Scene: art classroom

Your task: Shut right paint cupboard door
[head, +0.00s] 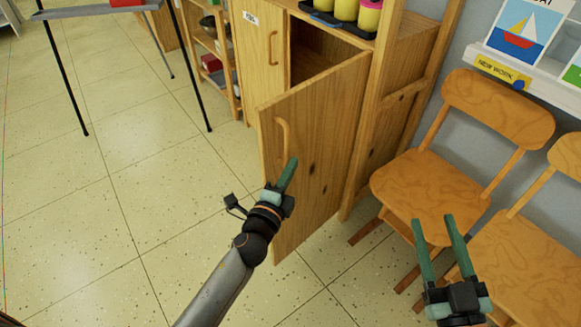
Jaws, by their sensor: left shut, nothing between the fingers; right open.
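The right cupboard door (322,140) is wooden and stands open, swung out toward me. Its handle (283,138) is on the face turned toward my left gripper. The left door (258,50) of the paint cupboard is closed and bears a small label. The dark inside of the cupboard (312,52) shows above the open door. My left gripper (289,172) is shut and empty, in front of the open door just below the handle; I cannot tell whether it touches the door. My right gripper (440,222) is open and empty, in front of the wooden chair.
A wooden chair (430,190) stands right of the cupboard, with another chair (535,250) beside it. A tray (335,25) with paint pots is on the cupboard top. A black-legged table (95,10) stands at upper left. The tiled floor (110,220) at left is clear.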

